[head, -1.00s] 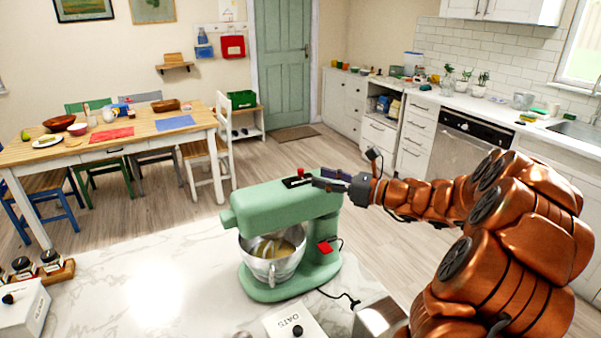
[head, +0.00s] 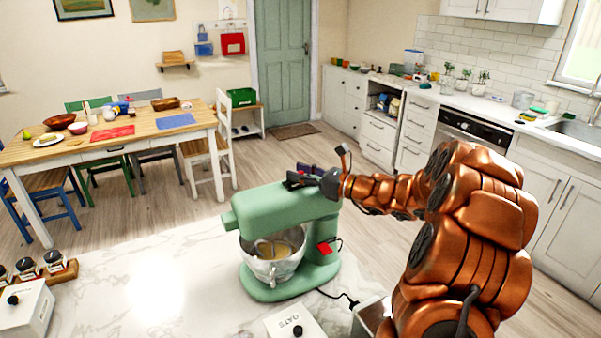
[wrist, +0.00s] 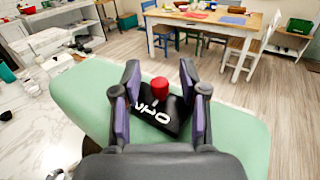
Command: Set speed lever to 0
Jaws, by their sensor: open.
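The green stand mixer (head: 282,215) stands on the marble counter, with its steel bowl (head: 273,262) under the head. In the wrist view, the red knob of the speed lever (wrist: 160,88) rises from a black plate (wrist: 163,117) on top of the mixer (wrist: 85,95). The plate carries white digits, among them a 0 and a 2. My gripper (wrist: 160,80) is open, with one finger on each side of the red knob and visible gaps between.
A black cord (head: 338,296) lies on the counter. The counter left of the mixer is mostly clear. A dining table (head: 100,140) stands behind.

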